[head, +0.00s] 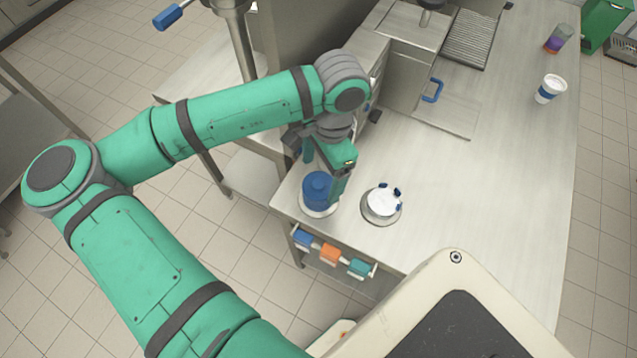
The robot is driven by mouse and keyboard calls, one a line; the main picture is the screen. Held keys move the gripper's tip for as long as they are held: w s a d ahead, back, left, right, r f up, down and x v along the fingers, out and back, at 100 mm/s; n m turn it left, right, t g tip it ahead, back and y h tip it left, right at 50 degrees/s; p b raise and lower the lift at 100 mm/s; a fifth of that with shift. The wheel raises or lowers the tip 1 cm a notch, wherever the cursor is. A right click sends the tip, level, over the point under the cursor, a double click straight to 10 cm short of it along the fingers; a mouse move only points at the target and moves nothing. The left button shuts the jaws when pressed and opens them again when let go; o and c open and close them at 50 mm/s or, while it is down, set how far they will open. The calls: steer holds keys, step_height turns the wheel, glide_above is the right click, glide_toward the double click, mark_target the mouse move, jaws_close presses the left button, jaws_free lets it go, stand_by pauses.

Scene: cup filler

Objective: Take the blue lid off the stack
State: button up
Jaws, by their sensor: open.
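The stack of blue lids (318,188) stands upright on a pale round base (321,211) near the table's front left corner. My gripper (326,172) is at the stack from above and behind. One green finger shows just right of the lids, and the other is mostly hidden by the stack or the arm. The gripper is open. I cannot tell whether the fingers touch the lids. The single lids in the stack are too small to tell apart.
A round holder with a white top and blue prongs (382,205) stands right of the stack. Blue, orange and teal handles (331,254) are at the front edge. A white and blue cup (550,88) and a purple cup (558,38) stand far right. The table middle (470,190) is clear.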

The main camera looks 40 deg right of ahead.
steer(key=shift+a+f, duration=0.1)
steer(key=shift+f, duration=1)
steer(key=c, duration=1.1)
steer(key=shift+r, duration=0.15)
steer(key=shift+w+r, duration=0.1)
steer(key=shift+r, duration=0.1)
step_height(320, 180, up, 2)
steer(key=shift+r, duration=0.15)
steer(key=s+d+r, duration=0.7)
steer(key=s+r, duration=0.3)
steer(key=s, duration=0.2)
steer(key=shift+s, duration=0.1)
